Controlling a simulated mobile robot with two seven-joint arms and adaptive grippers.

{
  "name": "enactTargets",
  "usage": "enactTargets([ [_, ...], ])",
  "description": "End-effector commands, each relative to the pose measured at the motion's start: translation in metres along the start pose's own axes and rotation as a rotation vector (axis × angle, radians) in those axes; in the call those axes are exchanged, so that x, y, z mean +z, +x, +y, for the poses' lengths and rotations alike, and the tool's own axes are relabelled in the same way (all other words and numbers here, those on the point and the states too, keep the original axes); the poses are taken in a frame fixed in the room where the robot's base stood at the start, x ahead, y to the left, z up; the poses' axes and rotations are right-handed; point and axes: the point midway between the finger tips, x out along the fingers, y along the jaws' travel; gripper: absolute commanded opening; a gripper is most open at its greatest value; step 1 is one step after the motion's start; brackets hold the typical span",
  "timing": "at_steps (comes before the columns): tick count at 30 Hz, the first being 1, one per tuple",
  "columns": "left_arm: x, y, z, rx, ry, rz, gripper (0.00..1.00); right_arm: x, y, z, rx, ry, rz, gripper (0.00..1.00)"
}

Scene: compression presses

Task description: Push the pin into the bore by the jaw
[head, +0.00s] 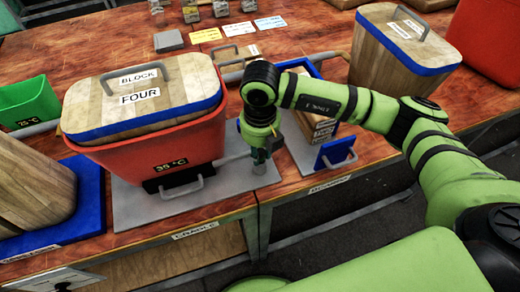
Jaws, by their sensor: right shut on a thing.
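My right gripper (261,152) points down beside the right side of the red bin (160,148), its fingers shut on what seems to be the pin, which the fingers mostly hide. A short grey post (265,168) stands just below the fingertips on the grey base plate (215,192). The bore's opening is not clear from here, and I cannot tell how deep the pin sits. A grey bar, likely the jaw (232,158), runs along the bin's side toward the post. My left gripper is not in view.
A wooden block marked FOUR (150,95) sits in the red bin. Right of my gripper stand wooden pieces (318,128) and a blue plate with a handle (335,153). Another wooden block (400,50) stands behind my arm. A green bin (28,102) is at left.

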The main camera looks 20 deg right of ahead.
Motion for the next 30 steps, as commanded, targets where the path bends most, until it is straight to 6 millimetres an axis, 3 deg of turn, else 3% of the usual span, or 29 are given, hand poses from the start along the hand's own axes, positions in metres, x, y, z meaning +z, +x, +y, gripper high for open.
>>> enactTargets([
  [7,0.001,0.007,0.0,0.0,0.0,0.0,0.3,0.0,0.007,0.0,0.001,0.0,0.0,0.0],
  [8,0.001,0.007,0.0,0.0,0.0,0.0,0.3,0.0,0.007,0.0,0.001,0.0,0.0,0.3],
  [9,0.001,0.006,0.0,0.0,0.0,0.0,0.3,0.0,0.006,0.0,0.001,0.0,0.0,0.46],
  [10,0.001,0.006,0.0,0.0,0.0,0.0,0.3,0.0,0.006,0.0,0.0,0.0,0.0,0.53],
  [22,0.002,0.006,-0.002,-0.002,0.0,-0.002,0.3,0.0,0.003,0.0,0.001,0.0,-0.001,0.53],
  [26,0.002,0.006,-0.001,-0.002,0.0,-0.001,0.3,0.001,-0.014,0.001,0.003,-0.002,-0.004,0.53],
  [30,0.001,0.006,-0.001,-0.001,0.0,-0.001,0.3,0.001,-0.043,0.001,0.004,-0.001,-0.004,0.53],
])
